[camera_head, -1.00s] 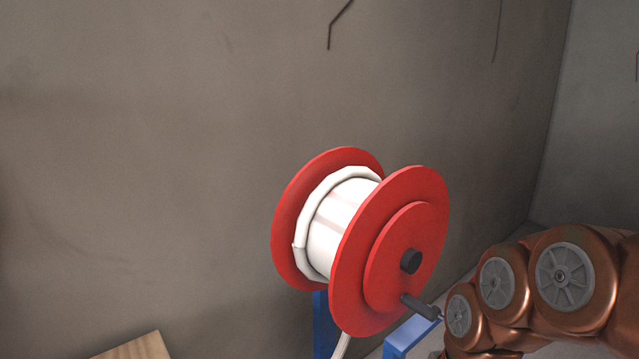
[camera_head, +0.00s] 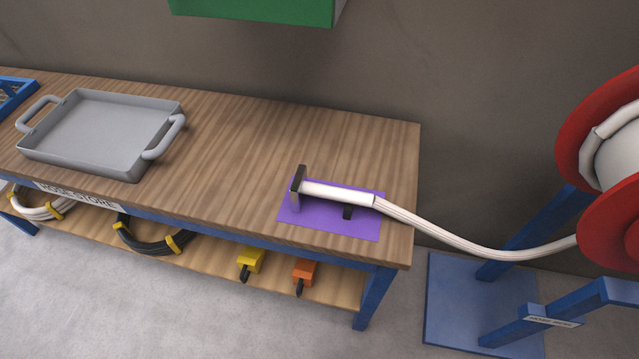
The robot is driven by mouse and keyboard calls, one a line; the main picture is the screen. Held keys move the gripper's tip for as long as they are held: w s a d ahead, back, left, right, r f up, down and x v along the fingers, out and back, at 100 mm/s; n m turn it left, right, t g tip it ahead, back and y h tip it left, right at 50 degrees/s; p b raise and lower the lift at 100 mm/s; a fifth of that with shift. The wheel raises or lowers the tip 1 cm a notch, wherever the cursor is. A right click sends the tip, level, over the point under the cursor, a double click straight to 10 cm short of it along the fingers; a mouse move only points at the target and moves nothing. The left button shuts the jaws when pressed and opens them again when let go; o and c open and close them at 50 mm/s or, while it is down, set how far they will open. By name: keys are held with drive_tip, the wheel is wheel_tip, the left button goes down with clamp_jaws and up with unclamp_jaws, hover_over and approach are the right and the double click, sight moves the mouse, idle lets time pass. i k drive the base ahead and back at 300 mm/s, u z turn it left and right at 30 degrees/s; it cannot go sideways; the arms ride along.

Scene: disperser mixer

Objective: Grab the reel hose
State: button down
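The reel hose (camera_head: 470,243) is white. It runs from the red reel (camera_head: 625,225) at the right edge, sags across the gap, and comes up onto the wooden bench (camera_head: 240,140). Its thicker white end piece (camera_head: 338,195) lies over a purple mat (camera_head: 325,226) near the bench's right end, with a dark upright plate (camera_head: 298,182) at its left tip and a small dark support below it. The reel is cut off by the picture's edge. My gripper is not in view.
A grey tray with two handles (camera_head: 98,135) stands on the bench at left. A green box (camera_head: 255,10) hangs above. Coiled hoses and yellow and orange items lie on the lower shelf. The blue reel stand (camera_head: 478,300) is right of the bench. The bench middle is clear.

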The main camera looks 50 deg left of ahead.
sight(301, 188)
drive_tip(key=u, duration=4.4)
drive_tip(key=i, duration=1.6)
drive_tip(key=z, duration=3.05)
